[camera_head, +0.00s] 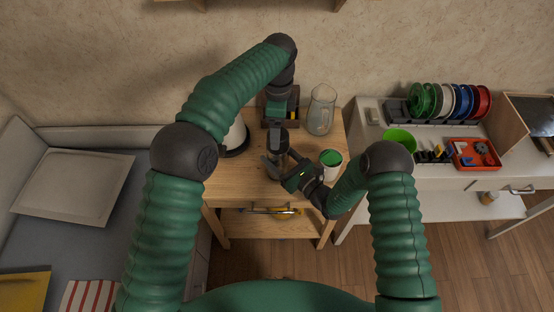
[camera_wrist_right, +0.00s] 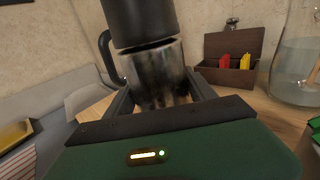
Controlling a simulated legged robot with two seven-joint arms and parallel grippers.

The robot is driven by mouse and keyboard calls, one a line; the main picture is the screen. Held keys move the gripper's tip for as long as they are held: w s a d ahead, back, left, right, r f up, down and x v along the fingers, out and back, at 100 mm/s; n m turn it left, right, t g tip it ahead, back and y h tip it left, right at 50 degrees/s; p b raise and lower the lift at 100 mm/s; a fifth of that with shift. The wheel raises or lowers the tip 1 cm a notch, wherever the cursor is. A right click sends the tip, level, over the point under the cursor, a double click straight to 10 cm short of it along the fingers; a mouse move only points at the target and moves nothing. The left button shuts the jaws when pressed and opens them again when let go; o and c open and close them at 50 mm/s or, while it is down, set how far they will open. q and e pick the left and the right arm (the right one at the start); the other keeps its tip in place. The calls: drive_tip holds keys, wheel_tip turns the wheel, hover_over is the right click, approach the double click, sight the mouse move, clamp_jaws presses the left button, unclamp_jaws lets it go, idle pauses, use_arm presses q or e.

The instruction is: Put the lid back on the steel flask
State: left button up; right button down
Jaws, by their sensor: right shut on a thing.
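The steel flask (camera_wrist_right: 157,75) stands upright or nearly so between the fingers of my right gripper (camera_wrist_right: 160,98), which is shut on its body. A dark lid (camera_wrist_right: 140,20) sits at the flask's top in the right wrist view, with a thin dark line between them. I cannot tell whether it is seated. In the head view my right gripper (camera_head: 283,172) reaches the flask from the lower right. My left gripper (camera_head: 276,135) comes down from above and behind, over the flask and lid. Its fingers are too small and overlapped to show whether they hold the lid.
A glass pitcher (camera_head: 321,110) stands at the back right of the wooden table (camera_head: 232,180). A white container with green contents (camera_head: 331,160) is right of my right gripper. A pale kettle (camera_head: 236,136) is at the left. A wooden box (camera_wrist_right: 226,70) with red and yellow packets stands behind.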

sight(278, 156)
use_arm(q)
drive_tip(key=n, duration=0.4)
drive_tip(key=r+n, duration=0.1)
drive_tip(key=n, duration=0.5)
drive_tip(key=shift+r+n, duration=0.2)
drive_tip(key=shift+n, duration=0.1)
drive_tip(key=n, duration=0.5)
drive_tip(key=shift+w+d+r, duration=0.1)
drive_tip(key=shift+r, duration=0.3)
drive_tip(key=n, duration=0.3)
drive_tip(key=shift+r+n, duration=0.3)
wheel_tip(278, 156, down, 8)
drive_tip(key=shift+f, duration=0.1)
